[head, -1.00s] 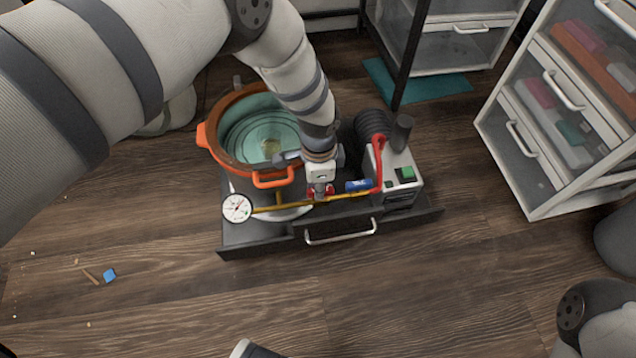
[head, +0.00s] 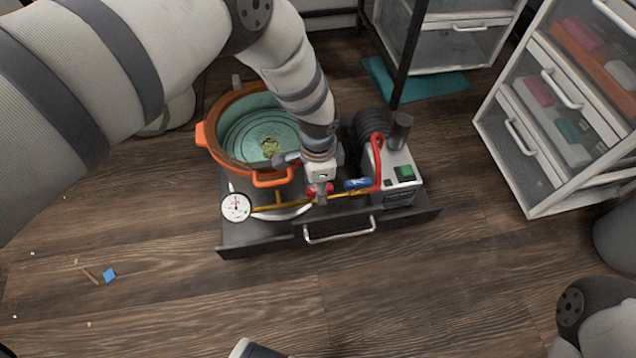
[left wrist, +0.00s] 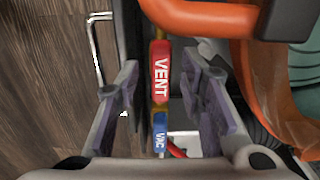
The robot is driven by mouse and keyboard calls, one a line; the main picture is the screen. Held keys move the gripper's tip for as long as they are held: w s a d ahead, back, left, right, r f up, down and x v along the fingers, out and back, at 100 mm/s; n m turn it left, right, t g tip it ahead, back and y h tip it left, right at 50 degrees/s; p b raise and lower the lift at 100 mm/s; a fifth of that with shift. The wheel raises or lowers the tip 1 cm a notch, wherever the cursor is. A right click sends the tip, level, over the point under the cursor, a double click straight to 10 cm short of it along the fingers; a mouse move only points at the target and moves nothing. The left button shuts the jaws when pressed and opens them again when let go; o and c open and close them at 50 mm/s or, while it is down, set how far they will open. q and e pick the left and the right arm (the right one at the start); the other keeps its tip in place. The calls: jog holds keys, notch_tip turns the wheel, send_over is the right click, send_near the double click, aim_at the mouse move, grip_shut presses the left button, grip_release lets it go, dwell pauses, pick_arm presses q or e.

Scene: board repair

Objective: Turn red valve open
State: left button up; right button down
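The red valve handle, marked VENT (left wrist: 160,75), lies lengthwise between the two fingers of my left gripper (left wrist: 162,98) in the left wrist view. The fingers stand apart, with a gap on each side of the handle. In the head view my left gripper (head: 320,196) is over the brass pipe at the front of the pot and hides most of the red handle (head: 312,188). A blue handle marked VAC (left wrist: 160,135) sits in line with the red one; it also shows in the head view (head: 358,184).
An orange-rimmed pot (head: 203,134) stands close behind the valves. A white dial gauge (head: 236,207) is at the pipe's left end. A pump with a green switch (head: 404,172) and red hose (head: 378,165) is at right. All sit in a dark drawer (head: 260,236) with clear floor in front.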

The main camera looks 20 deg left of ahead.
pick_arm(q)
notch_tip(320, 180, up, 12)
dwell(0.4)
